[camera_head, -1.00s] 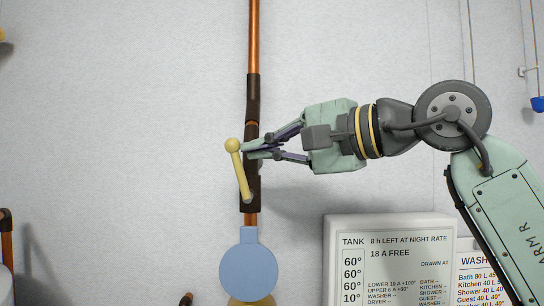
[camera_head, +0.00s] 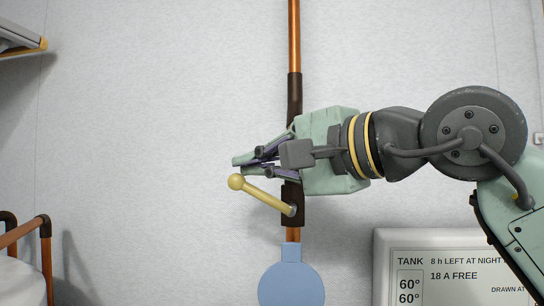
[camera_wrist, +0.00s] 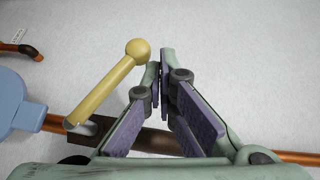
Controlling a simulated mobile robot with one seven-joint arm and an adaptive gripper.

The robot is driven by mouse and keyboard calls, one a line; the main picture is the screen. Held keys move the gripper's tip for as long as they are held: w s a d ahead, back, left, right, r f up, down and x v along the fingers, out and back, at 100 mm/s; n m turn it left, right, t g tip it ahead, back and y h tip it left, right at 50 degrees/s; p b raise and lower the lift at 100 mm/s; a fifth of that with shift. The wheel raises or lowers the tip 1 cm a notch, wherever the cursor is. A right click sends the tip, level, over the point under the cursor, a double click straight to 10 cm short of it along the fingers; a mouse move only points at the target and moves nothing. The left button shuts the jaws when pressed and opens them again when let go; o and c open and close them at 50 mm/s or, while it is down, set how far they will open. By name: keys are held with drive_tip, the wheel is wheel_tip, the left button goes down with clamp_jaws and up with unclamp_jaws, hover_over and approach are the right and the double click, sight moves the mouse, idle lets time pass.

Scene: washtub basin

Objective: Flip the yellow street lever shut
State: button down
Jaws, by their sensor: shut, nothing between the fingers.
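The yellow lever (camera_head: 262,195) with a ball end is on a dark fitting (camera_head: 292,203) of the vertical copper pipe. It slants up and left from its pivot, nearer level than upright. My gripper (camera_head: 243,164) is shut and empty. It reaches left across the pipe, with its fingertips just above the lever's ball. In the wrist view the lever (camera_wrist: 102,90) lies left of the shut fingers (camera_wrist: 160,72), its ball close beside the left fingertip. I cannot tell whether they touch.
A blue round tag (camera_head: 291,283) is on the pipe (camera_head: 294,40) below the fitting. A white tank notice (camera_head: 440,240) is at the lower right. Copper pipework (camera_head: 22,232) stands at the lower left. The wall left of the lever is clear.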

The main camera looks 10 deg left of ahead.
drive_tip(key=shift+a+f+p, duration=0.15)
drive_tip(key=shift+a+p, duration=0.25)
drive_tip(key=shift+a+f+n+g+h+p, duration=0.4)
drive_tip(key=shift+f+n+g+h+p, duration=0.15)
drive_tip(key=shift+h+p, duration=0.3)
drive_tip(key=shift+a+f+h, duration=0.15)
drive_tip(key=shift+f+h, duration=0.1)
drive_tip(key=shift+h, duration=0.2)
drive_tip(key=shift+p, duration=0.3)
idle(0.5)
